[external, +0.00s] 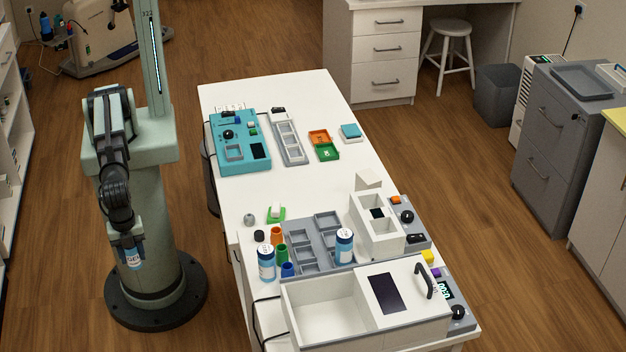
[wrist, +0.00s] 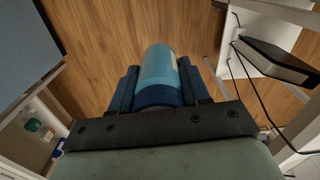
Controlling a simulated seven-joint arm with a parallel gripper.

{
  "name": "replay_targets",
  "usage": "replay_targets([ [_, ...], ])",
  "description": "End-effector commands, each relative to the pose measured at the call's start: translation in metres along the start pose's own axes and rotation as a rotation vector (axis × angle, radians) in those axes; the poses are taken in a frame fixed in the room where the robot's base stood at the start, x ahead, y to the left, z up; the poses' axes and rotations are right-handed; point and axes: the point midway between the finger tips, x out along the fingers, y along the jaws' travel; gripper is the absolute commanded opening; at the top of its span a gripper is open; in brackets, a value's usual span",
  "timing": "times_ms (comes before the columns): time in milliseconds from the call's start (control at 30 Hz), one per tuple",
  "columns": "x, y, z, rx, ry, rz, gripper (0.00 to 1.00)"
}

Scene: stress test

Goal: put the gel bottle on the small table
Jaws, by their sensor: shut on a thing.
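The gel bottle (external: 132,257), light blue and white with a dark blue end, is held off the floor by my gripper (external: 130,245) at the left, beside my column. In the wrist view my gripper (wrist: 158,90) is shut on the bottle (wrist: 160,67), one dark finger on each side of it. The bottle hangs below the gripper in the external view, left of the long white table (external: 330,95) and apart from it. I cannot tell which surface is the small table.
The long white table carries a teal device (external: 240,150), grey trays (external: 315,240), two other blue-and-white bottles (external: 266,263) (external: 344,246), and a white box (external: 325,300) at its near end. A white stool (external: 450,45) stands at the back. Wooden floor is open right of the table.

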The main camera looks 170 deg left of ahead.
Motion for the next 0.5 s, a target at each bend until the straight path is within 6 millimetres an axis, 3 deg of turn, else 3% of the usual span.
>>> replay_targets([
  [100, -0.002, -0.038, 0.001, -0.062, 0.000, 0.000, 0.12],
  [500, -0.011, -0.153, 0.017, -0.250, 0.001, 0.000, 0.12],
])
